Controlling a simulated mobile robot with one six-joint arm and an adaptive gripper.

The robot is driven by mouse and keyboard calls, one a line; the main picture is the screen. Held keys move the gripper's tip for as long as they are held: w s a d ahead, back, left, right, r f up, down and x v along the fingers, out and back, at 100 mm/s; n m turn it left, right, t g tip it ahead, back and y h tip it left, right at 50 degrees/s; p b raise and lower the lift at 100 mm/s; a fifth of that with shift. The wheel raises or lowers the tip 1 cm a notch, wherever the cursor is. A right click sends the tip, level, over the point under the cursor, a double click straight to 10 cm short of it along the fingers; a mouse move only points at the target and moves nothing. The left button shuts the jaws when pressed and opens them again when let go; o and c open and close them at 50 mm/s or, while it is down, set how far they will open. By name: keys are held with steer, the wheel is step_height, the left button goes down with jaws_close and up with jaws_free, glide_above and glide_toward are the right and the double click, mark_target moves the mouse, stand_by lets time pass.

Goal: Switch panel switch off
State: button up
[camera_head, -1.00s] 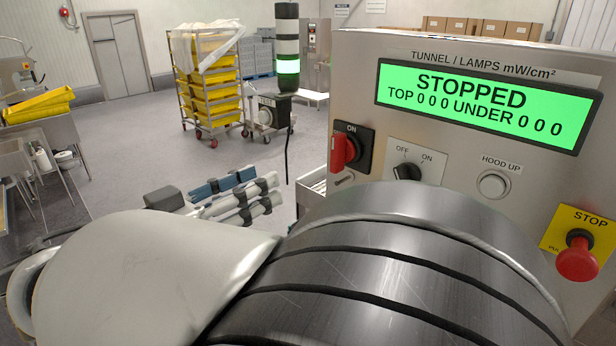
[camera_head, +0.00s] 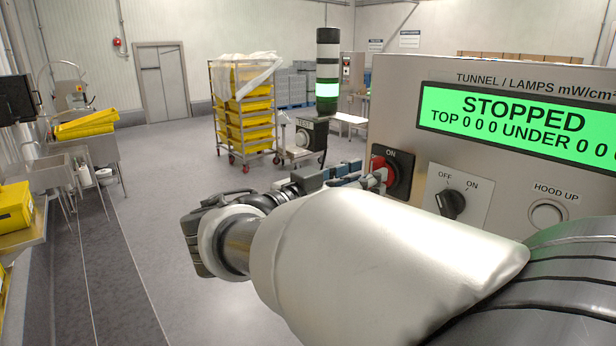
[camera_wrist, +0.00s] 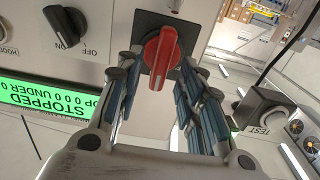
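The red rotary switch (camera_head: 378,168) on a black plate marked ON is on the left side of the steel panel (camera_head: 400,90). A black OFF/ON selector knob (camera_head: 450,204) is to its right. My gripper (camera_head: 362,178) reaches the red switch, partly hidden behind my arm. In the wrist view the red switch handle (camera_wrist: 161,56) lies between the tips of my open gripper (camera_wrist: 158,72), with blue-padded fingers either side. Gaps show beside the handle, so it is not clamped. The black knob (camera_wrist: 66,28) shows at upper left there.
The green display (camera_head: 520,118) reads STOPPED. A HOOD UP button (camera_head: 547,214) is right of the knob. A signal tower (camera_head: 327,75), a TEST box (camera_head: 310,133) and a rack of yellow crates (camera_head: 245,115) stand behind. The floor at left is open.

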steer(key=shift+x, duration=1.3)
steer(key=shift+c, duration=0.4)
jaws_close()
